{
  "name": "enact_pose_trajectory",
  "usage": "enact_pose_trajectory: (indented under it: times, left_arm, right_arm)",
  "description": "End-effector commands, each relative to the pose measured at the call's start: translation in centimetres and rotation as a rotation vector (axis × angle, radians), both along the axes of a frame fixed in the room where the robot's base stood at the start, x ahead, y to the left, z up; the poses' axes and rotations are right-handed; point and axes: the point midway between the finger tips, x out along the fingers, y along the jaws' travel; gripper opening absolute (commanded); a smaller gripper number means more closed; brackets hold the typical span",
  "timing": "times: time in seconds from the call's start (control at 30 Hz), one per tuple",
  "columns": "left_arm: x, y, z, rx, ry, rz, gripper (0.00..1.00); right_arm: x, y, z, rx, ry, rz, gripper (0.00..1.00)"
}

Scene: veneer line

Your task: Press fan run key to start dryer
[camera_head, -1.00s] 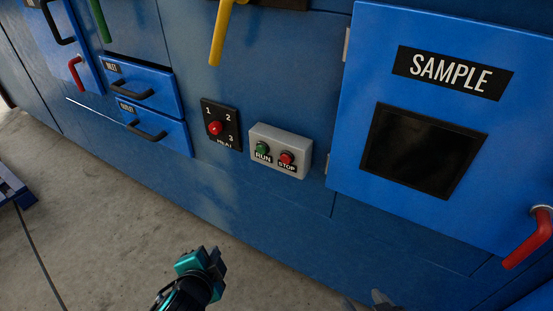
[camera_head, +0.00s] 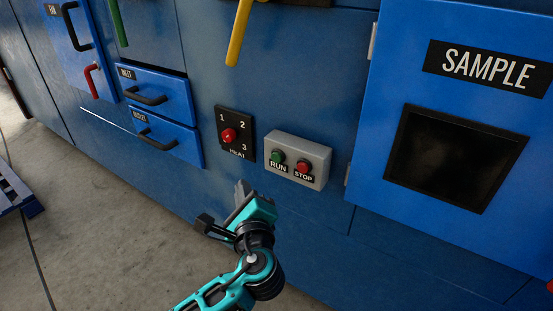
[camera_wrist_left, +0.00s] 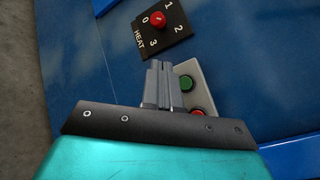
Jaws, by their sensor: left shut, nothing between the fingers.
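A grey control box on the blue dryer front carries the green RUN key (camera_head: 277,156) and the red STOP key (camera_head: 303,166). My left gripper (camera_head: 241,190) is shut and empty, below and to the left of the box in the head view. In the left wrist view the shut fingers (camera_wrist_left: 157,80) point toward the panel, beside the green key (camera_wrist_left: 186,82). The red key (camera_wrist_left: 197,113) is partly hidden behind the gripper body there. I cannot tell whether the fingertips touch the panel. My right gripper is not in view.
The HEAT selector (camera_head: 229,135) with its red knob sits left of the box. INLET (camera_head: 150,87) and OUTLET drawers with black handles are further left. The SAMPLE door (camera_head: 455,215) with a dark window is at right. Grey floor lies at lower left.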

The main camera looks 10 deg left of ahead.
Motion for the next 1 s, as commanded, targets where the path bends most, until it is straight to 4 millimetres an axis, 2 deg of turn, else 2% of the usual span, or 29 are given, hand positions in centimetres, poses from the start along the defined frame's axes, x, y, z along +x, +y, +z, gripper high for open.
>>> enact_pose_trajectory:
  times: [0.17,0.5,0.7,1.0]
  left_arm:
    - [1.3,-0.5,-0.3,-0.003,-0.001,0.0,0.0]
    - [5.8,-2.1,-0.3,-0.004,-0.002,-0.001,0.0]
    - [7.6,-2.7,-0.1,-0.002,0.0,0.0,0.0]
    - [8.2,-3.0,0.0,-0.003,0.001,-0.001,0.0]
  right_arm:
    - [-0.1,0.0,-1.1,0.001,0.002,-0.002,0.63]
    - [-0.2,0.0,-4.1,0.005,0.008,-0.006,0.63]
    - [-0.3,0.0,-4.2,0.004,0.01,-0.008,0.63]
    - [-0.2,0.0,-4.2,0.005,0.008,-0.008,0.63]
